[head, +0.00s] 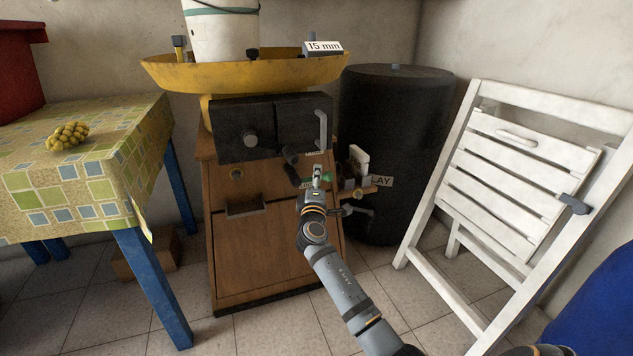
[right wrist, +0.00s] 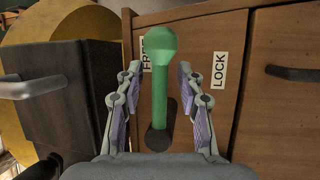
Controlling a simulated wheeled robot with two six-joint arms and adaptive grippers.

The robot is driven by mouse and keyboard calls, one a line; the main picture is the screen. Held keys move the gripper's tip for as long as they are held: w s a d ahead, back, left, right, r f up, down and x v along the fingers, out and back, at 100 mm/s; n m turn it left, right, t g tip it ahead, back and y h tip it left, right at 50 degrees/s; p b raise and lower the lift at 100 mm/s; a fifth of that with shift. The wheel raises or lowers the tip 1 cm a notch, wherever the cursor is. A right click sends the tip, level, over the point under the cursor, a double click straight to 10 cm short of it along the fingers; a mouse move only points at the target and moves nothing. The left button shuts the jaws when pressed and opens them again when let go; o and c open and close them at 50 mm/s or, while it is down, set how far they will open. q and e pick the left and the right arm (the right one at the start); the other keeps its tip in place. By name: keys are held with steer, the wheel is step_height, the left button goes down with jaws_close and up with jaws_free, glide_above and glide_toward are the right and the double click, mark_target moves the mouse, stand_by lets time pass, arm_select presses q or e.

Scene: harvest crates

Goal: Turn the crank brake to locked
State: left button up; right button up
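The crank brake's green lever (right wrist: 160,85) stands between the fingers of my right gripper (right wrist: 158,72) in the right wrist view, with gaps on both sides. Its knob partly covers the FREE label (right wrist: 147,55). The LOCK label (right wrist: 219,70) is to the right and uncovered. The lever's dark pivot (right wrist: 158,138) is below, near the gripper's palm. In the head view my right gripper (head: 318,176) is open at the wooden cabinet's right side, and only a bit of the green lever (head: 327,177) shows there. My left gripper is not in view.
The wooden cabinet (head: 255,265) carries a black box (head: 235,150) and a yellow pan (head: 190,72) with a white bucket (head: 222,35). A black barrel (head: 400,110) and white folding chair (head: 520,190) stand right. A cloth-covered table (head: 110,130) is left.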

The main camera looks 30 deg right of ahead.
jaws_close()
